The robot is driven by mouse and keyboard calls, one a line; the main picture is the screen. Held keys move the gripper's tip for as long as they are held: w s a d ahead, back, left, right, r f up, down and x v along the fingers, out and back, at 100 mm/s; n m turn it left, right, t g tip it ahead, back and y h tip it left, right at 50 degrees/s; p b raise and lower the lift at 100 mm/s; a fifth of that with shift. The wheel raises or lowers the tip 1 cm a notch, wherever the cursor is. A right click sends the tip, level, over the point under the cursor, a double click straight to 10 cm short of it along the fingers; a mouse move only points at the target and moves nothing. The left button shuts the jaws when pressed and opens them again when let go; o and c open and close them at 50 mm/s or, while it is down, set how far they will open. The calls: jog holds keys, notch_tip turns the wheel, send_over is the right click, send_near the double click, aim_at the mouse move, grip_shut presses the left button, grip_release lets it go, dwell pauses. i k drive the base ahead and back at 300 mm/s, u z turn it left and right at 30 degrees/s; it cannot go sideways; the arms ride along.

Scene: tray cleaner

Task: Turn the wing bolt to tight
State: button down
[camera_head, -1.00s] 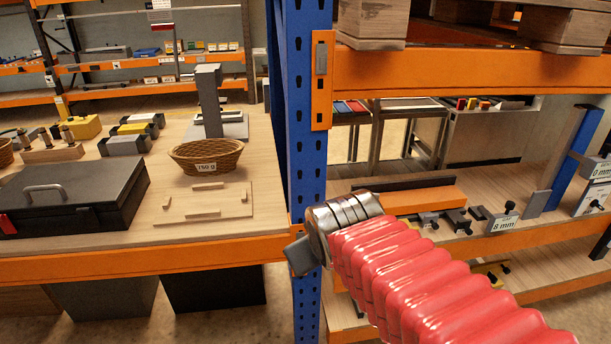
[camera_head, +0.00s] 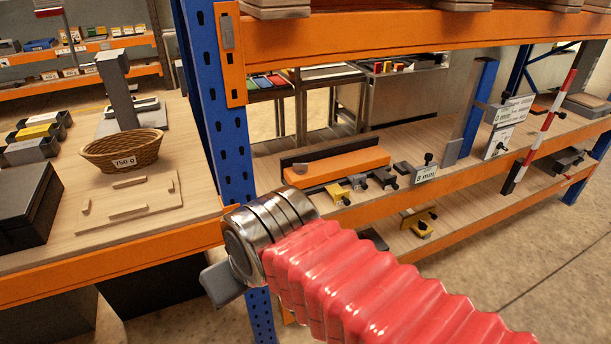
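I cannot single out the wing bolt for certain. Small dark clamp-like pieces (camera_head: 384,178) with black bolts stand on the right shelf, in front of an orange block (camera_head: 338,167). A yellow piece (camera_head: 338,191) sits beside them, and another yellow piece with a dark bolt (camera_head: 420,222) is on the lower level. My gripper (camera_head: 222,284) shows as a grey finger beyond my arm's metal collar, in front of the blue post. It is well apart from these pieces. Whether it is open or shut does not show.
A blue post (camera_head: 212,110) and orange beams (camera_head: 110,264) stand close to my arm. The left bench holds a wicker basket (camera_head: 122,152) marked 750 g and a black case (camera_head: 30,205). A red-and-white pole (camera_head: 545,130) rises at the right. The floor at lower right is clear.

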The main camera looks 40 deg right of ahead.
aim_at(300, 169)
jog(key=z, duration=2.9)
jog(key=k, duration=0.5)
jog(key=u, duration=1.5)
